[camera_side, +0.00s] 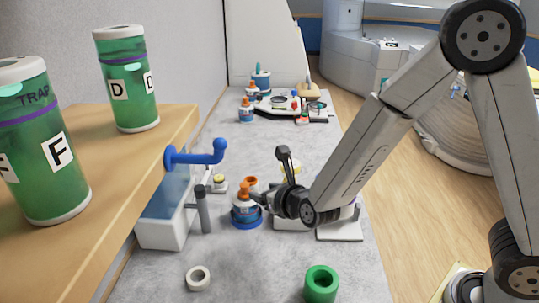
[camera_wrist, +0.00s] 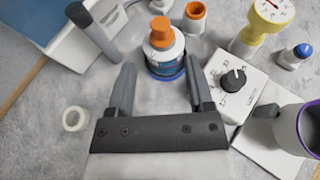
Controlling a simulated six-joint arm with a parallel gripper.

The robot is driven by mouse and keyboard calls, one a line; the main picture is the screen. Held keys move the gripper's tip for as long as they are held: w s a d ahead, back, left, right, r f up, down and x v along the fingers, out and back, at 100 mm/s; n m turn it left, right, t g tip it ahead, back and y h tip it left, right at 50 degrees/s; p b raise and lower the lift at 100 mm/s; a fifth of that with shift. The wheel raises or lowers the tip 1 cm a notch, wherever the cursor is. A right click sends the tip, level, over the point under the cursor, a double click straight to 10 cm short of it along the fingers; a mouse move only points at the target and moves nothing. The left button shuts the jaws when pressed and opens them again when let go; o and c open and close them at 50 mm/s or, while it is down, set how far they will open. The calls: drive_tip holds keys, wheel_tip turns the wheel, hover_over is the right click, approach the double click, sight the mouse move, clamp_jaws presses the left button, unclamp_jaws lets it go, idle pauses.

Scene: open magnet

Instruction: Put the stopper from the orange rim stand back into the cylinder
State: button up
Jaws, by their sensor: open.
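A white bottle with an orange top stands upright in a blue base (camera_wrist: 168,72); the orange top (camera_wrist: 161,28) also shows in the side view (camera_side: 244,189). A small orange-rimmed holder (camera_wrist: 195,12) stands just behind it, and in the side view (camera_side: 251,182). I cannot tell which piece is the stopper.
A dial box (camera_wrist: 236,82) and yellow gauge (camera_wrist: 270,14) stand right of the bottle. Green canisters (camera_side: 128,80) stand on the shelf.

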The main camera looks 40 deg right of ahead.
idle(0.3)
drive_tip(key=s+d+m+g, duration=0.3)
drive_tip(key=s+m, duration=0.2)
drive_tip(key=m, duration=0.6)
drive_tip(key=s+d+f+m+g+y, duration=0.1)
drive_tip(key=s+d+m+g, duration=0.2)
drive_tip(key=m, duration=0.9)
drive_tip(key=s+d+f+m+g, duration=0.1)
drive_tip(key=s+d+m+g, duration=0.2)
drive_tip(key=s+m, duration=0.6)
drive_tip(key=shift+d+f+m+g, duration=0.25)
drive_tip(key=shift+m+g, duration=0.65)
drive_tip(key=shift+m, duration=0.5)
